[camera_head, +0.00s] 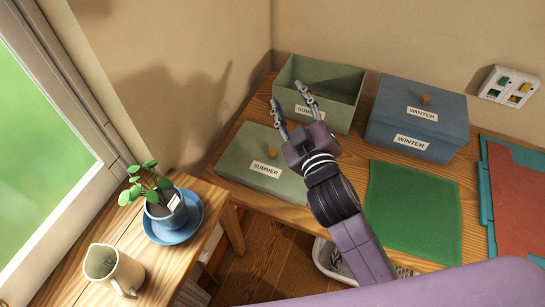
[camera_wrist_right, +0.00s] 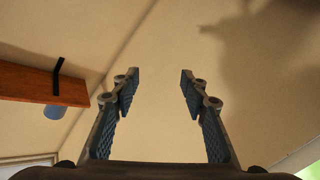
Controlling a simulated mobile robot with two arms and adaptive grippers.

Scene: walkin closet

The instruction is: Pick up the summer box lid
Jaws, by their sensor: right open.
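The summer box lid (camera_head: 246,165) is a flat green lid with a "SUMMER" label and a small brown knob (camera_head: 271,153). It lies on the wooden table, in front of the open green summer box (camera_head: 345,84). My right gripper (camera_head: 291,101) is open and empty. In the head view it shows over the lid's right side and the box's front left, with its fingers pointing up and away. The lid is not in that view. My left gripper is not in view.
A blue winter box (camera_head: 385,135) with its lid on stands right of the summer box. A green mat (camera_head: 413,210) lies in front of it. A potted plant (camera_head: 165,207) and a cream jug (camera_head: 125,272) stand on the wooden surface at lower left.

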